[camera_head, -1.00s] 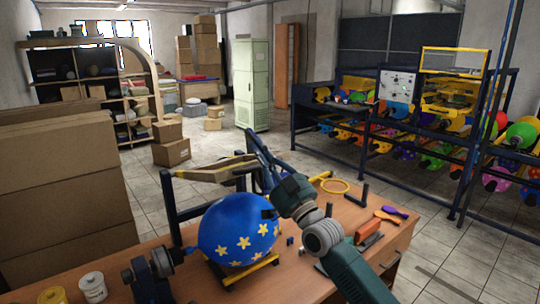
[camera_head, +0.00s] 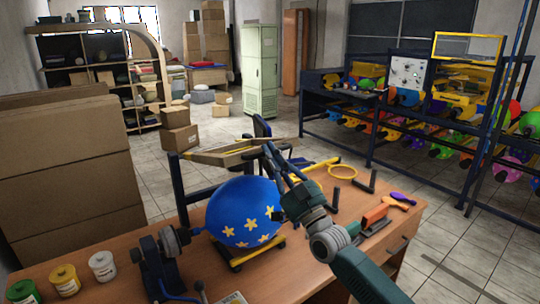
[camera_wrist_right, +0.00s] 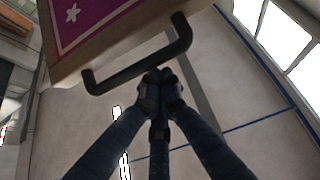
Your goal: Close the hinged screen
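The hinged screen (camera_head: 235,153) is a flat wooden frame in the head view, held raised above the blue balloon with yellow stars (camera_head: 243,208). In the right wrist view the screen's magenta face (camera_wrist_right: 85,22) and its dark handle (camera_wrist_right: 135,70) fill the upper left. My right gripper (camera_head: 271,153) is at the screen's right end. In the wrist view the right gripper's fingertips (camera_wrist_right: 159,74) are together, close to the handle bar; whether they touch it I cannot tell. My left gripper is not in view.
The balloon sits on a yellow-edged stand on the wooden table (camera_head: 110,290). Paint jars (camera_head: 65,280) stand at the front left. An orange tool (camera_head: 374,216) and a yellow ring (camera_head: 343,172) lie to the right. Stacked cardboard (camera_head: 65,160) is at the left.

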